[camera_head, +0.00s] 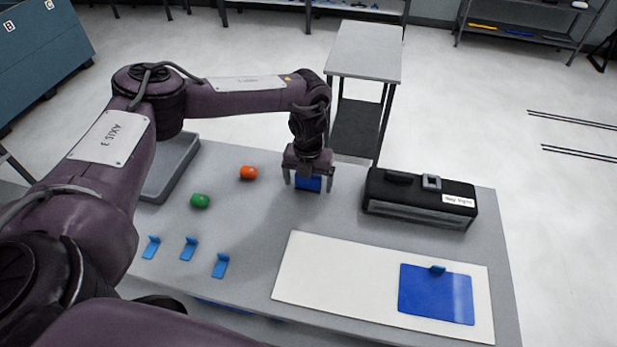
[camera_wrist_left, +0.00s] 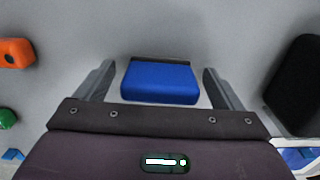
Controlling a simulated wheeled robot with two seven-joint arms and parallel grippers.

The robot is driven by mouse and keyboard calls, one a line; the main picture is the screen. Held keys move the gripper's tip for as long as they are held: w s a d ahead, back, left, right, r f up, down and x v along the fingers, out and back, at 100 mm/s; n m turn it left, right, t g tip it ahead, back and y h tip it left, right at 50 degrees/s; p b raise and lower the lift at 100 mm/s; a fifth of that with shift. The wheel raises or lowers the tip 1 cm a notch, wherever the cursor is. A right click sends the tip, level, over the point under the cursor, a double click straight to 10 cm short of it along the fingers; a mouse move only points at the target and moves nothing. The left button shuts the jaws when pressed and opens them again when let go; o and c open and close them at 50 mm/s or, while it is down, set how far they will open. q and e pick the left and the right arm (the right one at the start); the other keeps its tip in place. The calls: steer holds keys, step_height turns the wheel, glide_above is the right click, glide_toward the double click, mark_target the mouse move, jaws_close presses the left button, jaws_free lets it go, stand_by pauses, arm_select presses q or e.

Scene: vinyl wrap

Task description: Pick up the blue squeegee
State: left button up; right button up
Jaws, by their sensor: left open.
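The blue squeegee (camera_head: 309,183) is a small blue block with a dark edge on the grey table. In the left wrist view the squeegee (camera_wrist_left: 160,82) lies between the two fingers, with a visible gap on each side. My left gripper (camera_head: 308,182) is open and points down over it. It also shows in the left wrist view (camera_wrist_left: 158,88). Its body hides part of the squeegee in the head view. I cannot tell exactly how far down the fingers reach. My right gripper is not in view.
An orange piece (camera_head: 248,172) and a green piece (camera_head: 200,200) lie left of the squeegee. A black box (camera_head: 419,200) stands to its right. Several blue clips (camera_head: 189,248) lie at front left. A white board (camera_head: 335,275) bears a blue sheet (camera_head: 435,295). A grey tray (camera_head: 178,172) is at left.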

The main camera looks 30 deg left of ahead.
arm_select(q)
steer(key=shift+f, duration=0.25)
steer(key=c, duration=1.1)
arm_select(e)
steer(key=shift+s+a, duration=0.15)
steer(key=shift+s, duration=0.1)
arm_select(q)
steer(key=shift+o, duration=0.2)
steer(key=shift+r, duration=0.1)
step_height(320, 180, up, 7)
steer(key=shift+w+r+b, duration=0.1)
steer(key=shift+r+b, duration=0.05)
steer(key=shift+b, duration=0.9)
step_height(320, 180, up, 13)
steer(key=p, duration=0.2)
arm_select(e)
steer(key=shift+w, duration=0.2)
